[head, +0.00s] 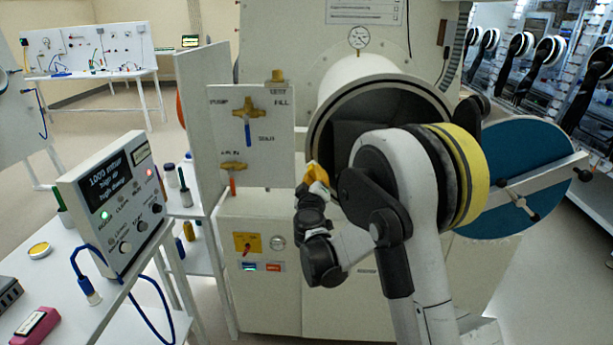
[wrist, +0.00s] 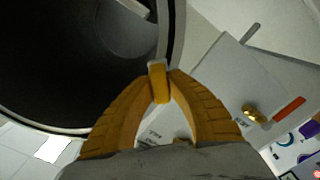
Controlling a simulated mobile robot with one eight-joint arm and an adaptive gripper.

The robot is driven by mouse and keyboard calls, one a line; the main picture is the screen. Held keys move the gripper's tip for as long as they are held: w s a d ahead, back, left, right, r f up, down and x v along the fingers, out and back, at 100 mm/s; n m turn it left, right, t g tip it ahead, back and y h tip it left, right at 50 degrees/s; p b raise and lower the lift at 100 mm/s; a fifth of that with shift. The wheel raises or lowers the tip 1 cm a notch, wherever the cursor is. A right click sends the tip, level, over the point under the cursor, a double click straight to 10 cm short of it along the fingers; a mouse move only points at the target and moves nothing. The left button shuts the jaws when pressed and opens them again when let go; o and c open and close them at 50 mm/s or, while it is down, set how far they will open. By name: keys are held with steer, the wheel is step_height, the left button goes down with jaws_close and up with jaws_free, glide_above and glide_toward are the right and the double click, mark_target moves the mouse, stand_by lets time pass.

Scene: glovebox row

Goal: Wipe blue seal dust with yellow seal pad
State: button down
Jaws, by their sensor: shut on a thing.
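My gripper (wrist: 158,88) has its orange-yellow fingers closed on a small yellow piece, the yellow seal pad (wrist: 157,74), at the fingertips. In the head view my gripper (head: 316,175) is in front of the lower left rim of the round chamber opening. In the wrist view the pad is beside the opening's rim (wrist: 177,40); I cannot tell whether it touches. The round door (head: 522,175) with a blue face stands open at the right, partly behind my arm. I cannot make out any blue dust on the seal.
A valve panel (head: 250,145) with brass valves stands left of the opening. A white table at the left holds a control box (head: 112,195), a round yellow-topped tin (head: 40,250) and a pink block (head: 36,326). Black-gloved ports line the far right.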

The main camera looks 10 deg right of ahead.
steer(key=shift+s+d, duration=0.15)
steer(key=shift+d, duration=0.25)
steer(key=shift+r+p, duration=0.35)
steer(key=shift+r, duration=0.35)
steer(key=shift+a+r+b, duration=0.1)
steer(key=shift+r+b, duration=0.2)
steer(key=shift+r, duration=0.2)
steer(key=shift+r+p, duration=0.4)
steer(key=shift+r, duration=0.3)
steer(key=w+a+r, duration=0.1)
steer(key=a, duration=0.3)
steer(key=shift+s+d, duration=0.2)
steer(key=shift+d, duration=0.85)
steer(key=shift+s+d, duration=0.2)
steer(key=shift+d, duration=0.85)
